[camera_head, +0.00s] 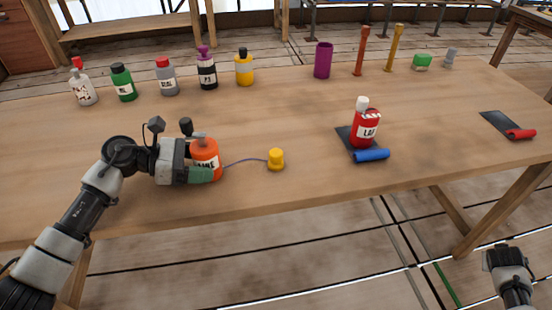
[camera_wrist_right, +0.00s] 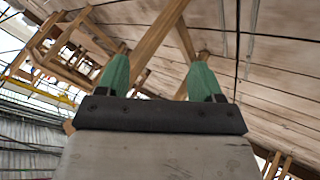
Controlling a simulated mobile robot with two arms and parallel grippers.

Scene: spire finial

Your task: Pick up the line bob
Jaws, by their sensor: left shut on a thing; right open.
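A thin grey-blue cord runs from the bottle to a small yellow bob (camera_head: 276,160), which sits on the table to the right, apart from the gripper. My right gripper (camera_head: 508,258) is low at the right, off the table's front edge. In the right wrist view its green fingers (camera_wrist_right: 160,76) are spread open with nothing between them.
Another mat with a red roll (camera_head: 521,134) lies at the right. Several bottles line the back left; a purple cup (camera_head: 323,60) and two sticks stand farther right.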

